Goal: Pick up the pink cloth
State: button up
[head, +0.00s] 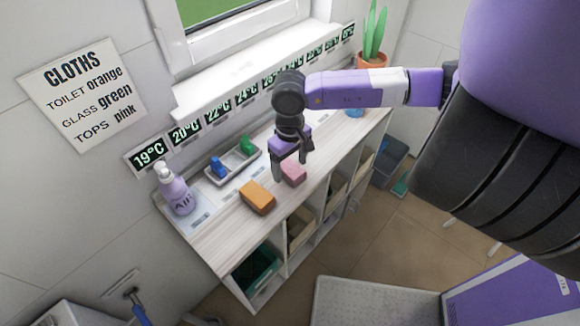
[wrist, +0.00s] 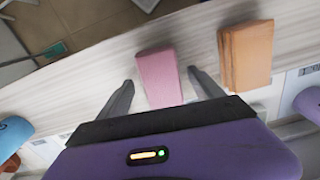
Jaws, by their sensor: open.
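The pink cloth (head: 293,173) is a small folded block lying on the pale wooden cart top. In the wrist view the pink cloth (wrist: 160,78) lies ahead of and between the two fingers. My gripper (head: 291,160) is above the cloth in the head view, its fingers pointing down. In the wrist view my gripper (wrist: 161,77) is open and empty, one finger to each side of the cloth, with gaps showing on both sides. I cannot tell exactly how high the fingertips are above the top.
An orange folded cloth (head: 257,197) lies just left of the pink one; it also shows in the wrist view (wrist: 247,55). A tray (head: 233,166) with blue and green items stands behind. A purple bottle (head: 174,190) stands at the left end, a potted plant (head: 372,50) at the far end.

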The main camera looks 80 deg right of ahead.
aim_at(290, 166)
jog(key=shift+f, duration=0.35)
jog(key=c, duration=1.4)
jog(key=shift+r, duration=0.15)
jog(key=shift+c, duration=0.2)
notch_tip(290, 166, up, 20)
jog(key=b, duration=0.4)
